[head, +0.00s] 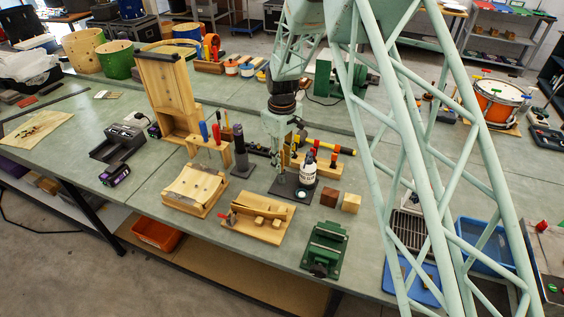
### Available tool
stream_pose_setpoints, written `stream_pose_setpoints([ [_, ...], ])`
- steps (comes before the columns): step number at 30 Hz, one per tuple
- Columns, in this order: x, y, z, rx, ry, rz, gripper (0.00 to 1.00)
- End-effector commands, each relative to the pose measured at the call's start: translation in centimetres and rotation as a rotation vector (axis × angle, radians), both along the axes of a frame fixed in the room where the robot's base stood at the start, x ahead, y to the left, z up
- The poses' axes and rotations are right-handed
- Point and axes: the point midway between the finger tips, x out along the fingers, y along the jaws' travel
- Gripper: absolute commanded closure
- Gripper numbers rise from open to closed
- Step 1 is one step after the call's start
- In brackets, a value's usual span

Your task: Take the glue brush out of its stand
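My gripper (278,165) points down over the green bench. Its fingertips are small and dark, just above a dark stand base (284,187). A white glue bottle (307,171) with a dark top stands on the right part of that base, beside my gripper. A small pale round piece (300,195) sits at the front of the base. I cannot make out the glue brush clearly; it may be hidden at my fingers. Whether the fingers are open, shut or touching anything is too small to tell.
A wooden rack (212,152) with coloured-handled tools stands left, beside a dark cylinder (239,152). Two small blocks (351,203) lie right of the stand. A wooden jig (258,220) and a green vise (325,248) are in front. A yellow-black tool (325,145) lies behind.

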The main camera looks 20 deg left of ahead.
Motion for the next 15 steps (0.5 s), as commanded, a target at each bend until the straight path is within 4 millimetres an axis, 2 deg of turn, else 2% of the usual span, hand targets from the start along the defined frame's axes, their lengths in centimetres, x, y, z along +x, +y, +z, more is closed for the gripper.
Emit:
stream_pose_setpoints([
  [15,0.00,-0.01,-0.01,0.000,0.000,0.000,0.77],
])
